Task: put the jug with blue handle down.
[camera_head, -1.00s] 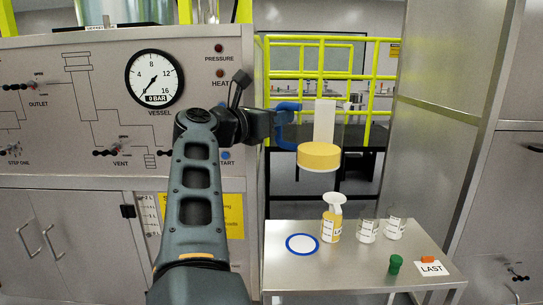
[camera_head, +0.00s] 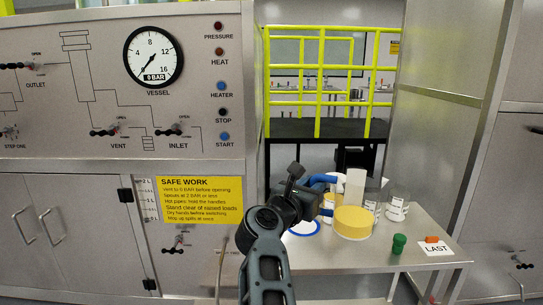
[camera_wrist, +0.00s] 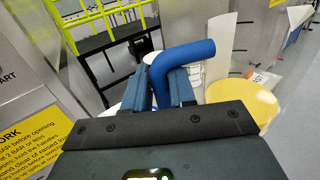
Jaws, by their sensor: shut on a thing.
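The jug with the blue handle (camera_head: 353,222) is clear with a pale upright strip and yellow contents at its bottom. It is upright, low over or on the small metal table (camera_head: 340,260); I cannot tell whether its base touches. My gripper (camera_head: 318,203) is shut on the blue handle (camera_head: 322,180), left of the jug body. In the wrist view my gripper's fingers (camera_wrist: 166,92) close around the handle (camera_wrist: 185,56), with the yellow contents (camera_wrist: 243,98) to the right. A white disc with a blue rim (camera_head: 303,229) lies on the table, partly hidden by my gripper.
Beakers (camera_head: 397,207) stand behind and right of the jug, and the spray bottle is mostly hidden there. A green bottle (camera_head: 399,243), an orange block (camera_head: 432,239) and a LAST card (camera_head: 437,249) are at right. The control panel (camera_head: 100,120) stands left; the table's front is clear.

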